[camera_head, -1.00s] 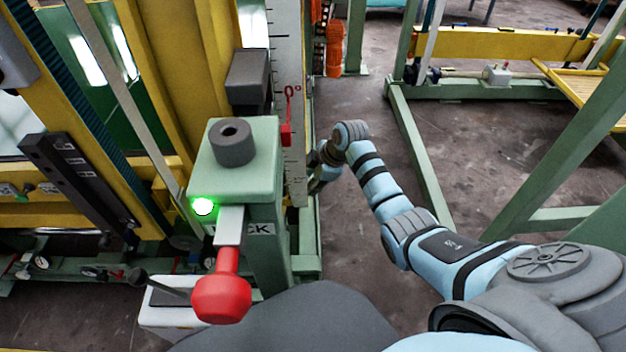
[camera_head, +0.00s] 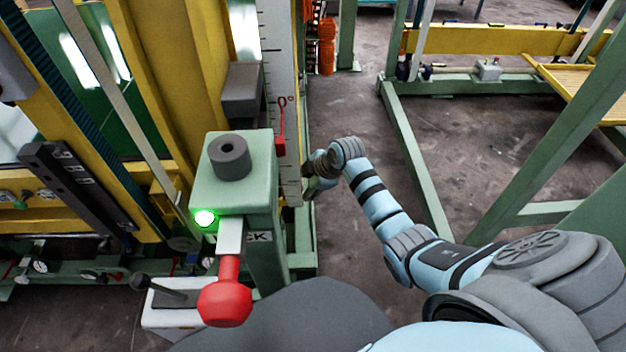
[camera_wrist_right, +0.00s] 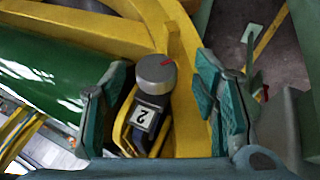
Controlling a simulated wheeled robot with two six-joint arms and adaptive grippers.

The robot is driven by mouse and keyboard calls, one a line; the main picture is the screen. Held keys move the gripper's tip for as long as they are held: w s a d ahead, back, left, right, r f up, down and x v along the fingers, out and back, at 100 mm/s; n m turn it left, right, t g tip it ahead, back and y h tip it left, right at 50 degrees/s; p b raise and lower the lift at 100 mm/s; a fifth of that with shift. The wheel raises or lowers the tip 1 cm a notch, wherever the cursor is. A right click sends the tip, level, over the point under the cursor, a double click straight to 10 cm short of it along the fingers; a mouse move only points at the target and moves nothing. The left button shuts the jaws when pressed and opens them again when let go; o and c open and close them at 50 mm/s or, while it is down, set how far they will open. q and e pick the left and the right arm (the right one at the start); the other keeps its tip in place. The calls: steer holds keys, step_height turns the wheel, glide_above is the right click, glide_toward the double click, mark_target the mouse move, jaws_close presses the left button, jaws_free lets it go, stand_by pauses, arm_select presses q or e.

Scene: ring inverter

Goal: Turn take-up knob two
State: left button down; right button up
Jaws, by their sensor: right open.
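Take-up knob two (camera_wrist_right: 155,73) is a round grey knob with a red mark on its top edge. It sits on a dark block with a white label "2" (camera_wrist_right: 143,117) in the right wrist view. My right gripper (camera_wrist_right: 160,66) is open, with one green finger on each side of the knob and a gap on both sides. In the head view my right gripper (camera_head: 317,186) shows small beside the white scale, partly hidden, and I cannot make out the knob there. My left gripper is not in view.
A green post (camera_head: 232,190) with a black cap, a green lamp (camera_head: 204,218) and a red-handled lever (camera_head: 226,300) stand close in front. The white scale (camera_head: 284,90) is left of my right arm. Yellow frame parts surround the knob.

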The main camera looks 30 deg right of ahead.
steer(key=v, duration=1.1)
steer(key=shift+s+r, duration=0.15)
steer(key=shift+s, duration=0.15)
steer(key=shift+a, duration=0.15)
